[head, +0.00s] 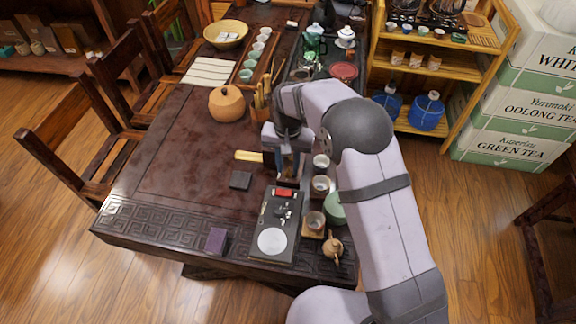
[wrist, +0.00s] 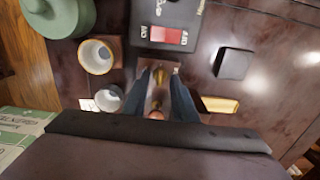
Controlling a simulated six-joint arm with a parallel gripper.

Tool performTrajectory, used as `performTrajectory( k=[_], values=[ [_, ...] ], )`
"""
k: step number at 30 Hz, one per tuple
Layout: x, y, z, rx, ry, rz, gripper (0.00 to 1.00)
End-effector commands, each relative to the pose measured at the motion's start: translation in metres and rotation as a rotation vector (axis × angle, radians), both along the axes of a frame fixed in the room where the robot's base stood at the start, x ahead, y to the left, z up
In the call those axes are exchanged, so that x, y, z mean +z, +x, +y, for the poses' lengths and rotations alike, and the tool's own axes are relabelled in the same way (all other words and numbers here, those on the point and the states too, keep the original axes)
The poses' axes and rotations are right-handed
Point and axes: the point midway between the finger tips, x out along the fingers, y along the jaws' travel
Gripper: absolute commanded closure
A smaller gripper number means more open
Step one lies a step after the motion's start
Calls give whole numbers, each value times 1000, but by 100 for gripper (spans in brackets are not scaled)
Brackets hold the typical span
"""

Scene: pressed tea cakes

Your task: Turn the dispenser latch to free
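My gripper (head: 288,168) points down over the table, just beyond the dark device. In the wrist view its two dark fingers (wrist: 161,80) stand apart. Between them shows a small brown wooden piece with a brass-coloured part (wrist: 160,74) and an orange-brown rounded knob (wrist: 155,115). This looks like the dispenser and its latch, but I cannot tell the latch's setting, nor whether a finger touches it. In the head view the gripper mostly hides this piece.
The dark device (head: 265,215) has a red switch (wrist: 169,36) and a pale round plate (head: 271,241). Cups (wrist: 97,56) on wooden coasters and a green pot (wrist: 62,14) stand beside it. A dark block (wrist: 234,64) and a yellow bar (wrist: 219,105) lie on the other side.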

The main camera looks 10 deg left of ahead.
Motion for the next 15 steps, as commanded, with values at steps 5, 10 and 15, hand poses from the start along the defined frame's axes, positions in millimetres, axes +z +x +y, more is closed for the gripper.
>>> performTrajectory(
  k=[5, 10, 15],
  values=[
    [22, 1, 1, 0, 3, -4, 74],
    [45, 1, 1, -1, 3, -5, 74],
    [62, 1, 0, -1, 2, -4, 74]
  ],
)
